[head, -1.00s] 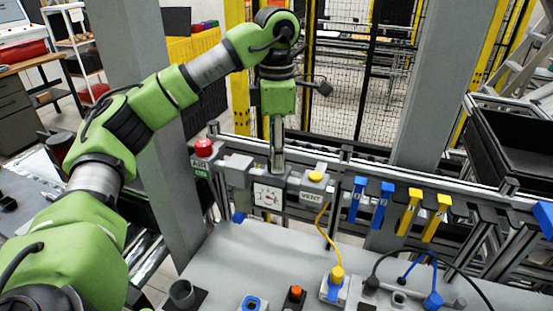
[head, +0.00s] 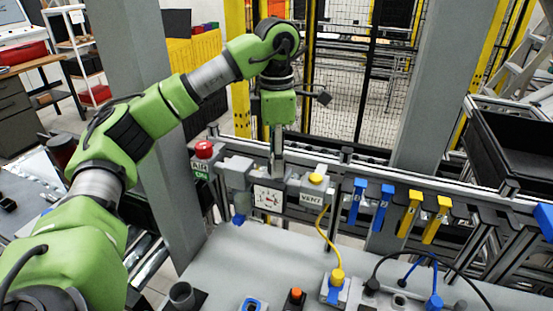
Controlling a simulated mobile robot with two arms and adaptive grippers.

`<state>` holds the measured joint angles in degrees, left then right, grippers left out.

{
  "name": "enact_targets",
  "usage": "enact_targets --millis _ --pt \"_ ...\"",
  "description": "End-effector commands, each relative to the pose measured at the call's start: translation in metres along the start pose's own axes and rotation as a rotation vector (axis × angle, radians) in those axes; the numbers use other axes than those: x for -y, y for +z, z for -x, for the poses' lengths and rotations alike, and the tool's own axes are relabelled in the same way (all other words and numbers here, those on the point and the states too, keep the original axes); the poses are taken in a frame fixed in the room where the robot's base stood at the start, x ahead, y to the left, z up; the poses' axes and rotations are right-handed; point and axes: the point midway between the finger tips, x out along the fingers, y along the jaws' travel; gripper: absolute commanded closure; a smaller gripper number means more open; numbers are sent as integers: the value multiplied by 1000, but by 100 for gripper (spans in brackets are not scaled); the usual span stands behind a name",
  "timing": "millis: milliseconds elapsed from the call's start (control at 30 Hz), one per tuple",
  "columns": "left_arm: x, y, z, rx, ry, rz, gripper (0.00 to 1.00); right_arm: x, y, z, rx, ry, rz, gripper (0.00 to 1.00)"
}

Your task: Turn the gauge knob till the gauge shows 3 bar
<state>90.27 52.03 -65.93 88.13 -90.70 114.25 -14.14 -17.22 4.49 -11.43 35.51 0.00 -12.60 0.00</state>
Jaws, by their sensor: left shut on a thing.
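The gauge (head: 268,198) is a white square dial with a red needle, on the front of a grey unit on the rail; its numbers are too small to read. My left gripper (head: 277,170) points straight down from above at the top of this unit, just behind the dial. It is shut on the gauge knob, which its fingers mostly hide. My right gripper is not in view.
A red button (head: 204,149) marked AIR ON stands left of the gauge. A yellow button (head: 315,179) marked VENT is close on the right. Blue and yellow tags hang farther right. A yellow cable (head: 321,228) drops to the table (head: 270,262).

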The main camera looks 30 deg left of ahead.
Motion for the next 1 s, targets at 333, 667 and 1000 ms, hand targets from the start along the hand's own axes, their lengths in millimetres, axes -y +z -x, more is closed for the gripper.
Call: enact_targets --millis 333,667,1000 --pt "0 1 -1 0 -2 201 95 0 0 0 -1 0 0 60" --pt "0 1 0 0 -2 511 95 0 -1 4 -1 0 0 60" --pt "0 1 0 -1 -2 835 95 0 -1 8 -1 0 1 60"
